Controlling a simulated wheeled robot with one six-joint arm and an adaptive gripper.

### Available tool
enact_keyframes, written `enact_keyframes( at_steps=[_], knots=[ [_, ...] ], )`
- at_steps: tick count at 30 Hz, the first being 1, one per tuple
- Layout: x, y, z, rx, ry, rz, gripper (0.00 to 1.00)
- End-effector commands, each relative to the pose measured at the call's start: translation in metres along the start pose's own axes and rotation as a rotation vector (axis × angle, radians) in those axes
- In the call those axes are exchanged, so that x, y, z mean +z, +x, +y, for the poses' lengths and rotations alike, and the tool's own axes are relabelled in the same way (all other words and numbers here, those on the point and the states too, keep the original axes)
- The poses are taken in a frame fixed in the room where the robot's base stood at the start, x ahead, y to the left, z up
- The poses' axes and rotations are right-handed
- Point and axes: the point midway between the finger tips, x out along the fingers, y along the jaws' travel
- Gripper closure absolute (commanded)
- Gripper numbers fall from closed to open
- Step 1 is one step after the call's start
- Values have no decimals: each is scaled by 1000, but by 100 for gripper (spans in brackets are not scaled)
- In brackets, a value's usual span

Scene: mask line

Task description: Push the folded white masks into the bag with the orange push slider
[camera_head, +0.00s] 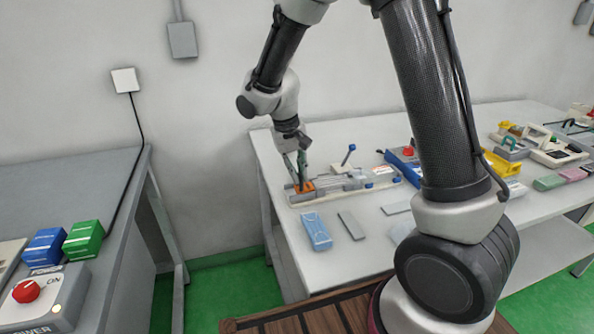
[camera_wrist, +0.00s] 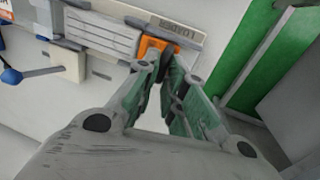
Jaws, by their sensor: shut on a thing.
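The orange push slider (camera_head: 304,186) sits at the left end of a long fixture on the white table. It also shows in the wrist view (camera_wrist: 152,47). My gripper (camera_head: 299,182) reaches down to it from above, and its fingers (camera_wrist: 163,58) are shut on the slider. The folded white masks (camera_wrist: 98,32) look like a striped, pale stack in the fixture's channel, beside the slider. In the head view the stack is small and hard to make out. I cannot tell the bag apart clearly; a light blue packet (camera_head: 315,231) lies flat in front of the fixture.
A blue-knobbed lever (camera_head: 349,154) stands up behind the fixture. A grey flat piece (camera_head: 351,225) lies on the white table (camera_head: 290,258). Blue and yellow devices stand farther right. A grey table (camera_head: 75,172) with a power box (camera_head: 45,298) is at the left.

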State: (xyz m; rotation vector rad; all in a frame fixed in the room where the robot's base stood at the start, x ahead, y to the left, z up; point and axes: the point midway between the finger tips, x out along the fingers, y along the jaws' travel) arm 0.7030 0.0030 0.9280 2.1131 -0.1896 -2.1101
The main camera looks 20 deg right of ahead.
Motion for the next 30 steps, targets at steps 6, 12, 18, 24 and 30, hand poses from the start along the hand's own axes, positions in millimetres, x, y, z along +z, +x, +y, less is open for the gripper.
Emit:
enact_keyframes(
  at_steps=[6,12,18,24,30],
  knots=[
    [0,4,25,1,2,0,100],
    [1,14,73,1,5,-1,100],
    [2,23,119,1,3,0,100],
    [3,29,148,1,0,0,100],
    [2,31,159,1,-3,1,100]
  ],
)
